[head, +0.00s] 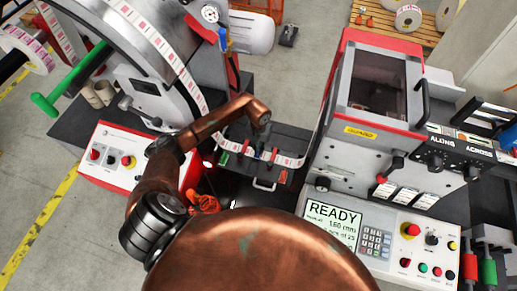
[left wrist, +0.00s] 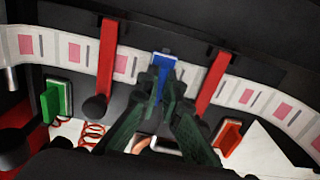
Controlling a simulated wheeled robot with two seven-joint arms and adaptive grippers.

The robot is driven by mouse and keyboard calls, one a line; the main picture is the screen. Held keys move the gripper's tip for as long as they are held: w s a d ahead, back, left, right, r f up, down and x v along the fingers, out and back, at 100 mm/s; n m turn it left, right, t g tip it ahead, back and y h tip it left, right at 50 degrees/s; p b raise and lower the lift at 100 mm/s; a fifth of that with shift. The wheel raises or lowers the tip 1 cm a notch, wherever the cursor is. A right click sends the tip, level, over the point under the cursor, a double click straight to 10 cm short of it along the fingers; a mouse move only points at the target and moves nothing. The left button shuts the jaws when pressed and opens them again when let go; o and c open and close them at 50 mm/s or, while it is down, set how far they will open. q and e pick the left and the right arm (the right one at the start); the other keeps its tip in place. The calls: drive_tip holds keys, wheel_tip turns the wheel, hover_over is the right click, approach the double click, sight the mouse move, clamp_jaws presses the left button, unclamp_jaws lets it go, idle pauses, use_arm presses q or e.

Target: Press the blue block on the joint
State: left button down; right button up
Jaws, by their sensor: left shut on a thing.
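The blue block (left wrist: 164,63) is between the dark fingertips of my left gripper (left wrist: 165,80), which are shut on it. In the left wrist view the block lies over the white label web (left wrist: 242,92) with pink labels, midway between two red bars (left wrist: 107,62). The joint itself is not visible; block and fingers cover that part of the web. I cannot tell whether the block touches the web. In the head view, my left gripper (head: 260,150) is small and dark over the splice table (head: 264,184). My right gripper is not in view.
A green block (left wrist: 58,100) and an orange-red block (left wrist: 229,138) stand below the web, with a red coiled cord (left wrist: 92,132) nearby. The rewinder's large grey housing (head: 125,45) is left; the grey cabinet with a READY display (head: 330,224) is right.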

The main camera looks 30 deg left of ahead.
use_arm(q)
drive_tip(key=shift+f+b, duration=0.3)
drive_tip(key=shift+f, duration=0.1)
idle(0.8)
drive_tip(key=shift+r+p, duration=1.75)
drive_tip(key=shift+r, duration=0.75)
drive_tip(key=shift+r, duration=0.1)
drive_tip(key=shift+r+p, duration=1)
drive_tip(key=shift+r, duration=0.45)
